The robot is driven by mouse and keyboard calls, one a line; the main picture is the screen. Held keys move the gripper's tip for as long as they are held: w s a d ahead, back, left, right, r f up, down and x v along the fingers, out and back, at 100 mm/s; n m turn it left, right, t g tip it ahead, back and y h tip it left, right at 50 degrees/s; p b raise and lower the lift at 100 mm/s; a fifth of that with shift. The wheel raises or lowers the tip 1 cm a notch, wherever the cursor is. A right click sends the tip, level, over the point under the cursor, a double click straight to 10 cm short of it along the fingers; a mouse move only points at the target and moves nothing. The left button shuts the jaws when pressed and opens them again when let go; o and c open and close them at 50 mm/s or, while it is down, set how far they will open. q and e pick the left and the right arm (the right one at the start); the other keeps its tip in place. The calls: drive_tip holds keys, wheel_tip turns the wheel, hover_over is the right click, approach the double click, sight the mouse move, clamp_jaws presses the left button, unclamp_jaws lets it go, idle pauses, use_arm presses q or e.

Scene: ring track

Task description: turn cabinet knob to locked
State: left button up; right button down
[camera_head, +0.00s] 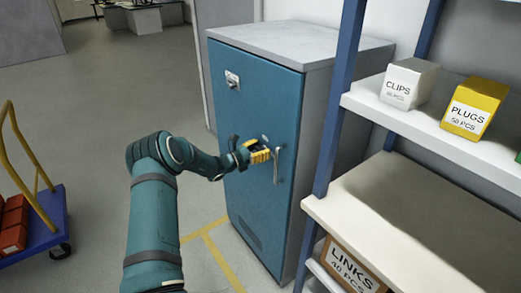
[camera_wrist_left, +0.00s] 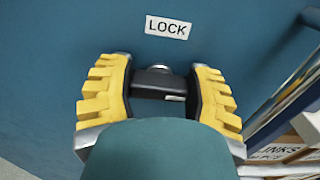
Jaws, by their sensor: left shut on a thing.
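The blue cabinet (camera_head: 252,100) stands in the middle of the head view with its door closed. My left gripper (camera_head: 260,154) is at the door, just left of the metal door handle. In the left wrist view the black cabinet knob (camera_wrist_left: 160,83) sits between the yellow fingers of my left gripper (camera_wrist_left: 160,95), which is shut on it. The knob's bar lies about level across the picture. A white LOCK label (camera_wrist_left: 168,27) is above the knob. My gripper hides most of the knob in the head view. My right gripper is not in view.
The door handle (camera_head: 279,163) is close to the right of my gripper. A shelf rack (camera_head: 480,144) with clips and plugs boxes stands to the right, a LINKS box (camera_head: 350,268) low on it. A blue cart (camera_head: 45,222) is at left. The floor between is clear.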

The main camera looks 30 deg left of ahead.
use_arm(q)
drive_tip(key=n+p, duration=0.1)
drive_tip(key=n, duration=0.2)
drive_tip(key=shift+a+n, duration=0.15)
drive_tip(key=shift+n, duration=0.15)
drive_tip(key=n+p, duration=0.1)
drive_tip(key=n, duration=0.4)
drive_tip(key=shift+w+a, duration=0.1)
drive_tip(key=n+p, duration=0.1)
drive_tip(key=n, duration=0.4)
drive_tip(key=shift+f+p, duration=0.2)
drive_tip(key=shift+p, duration=0.1)
drive_tip(key=shift+a+f+n+p, duration=0.15)
drive_tip(key=shift+n+p, duration=0.2)
drive_tip(key=shift+n, duration=1.75)
drive_tip(key=o, duration=1.2)
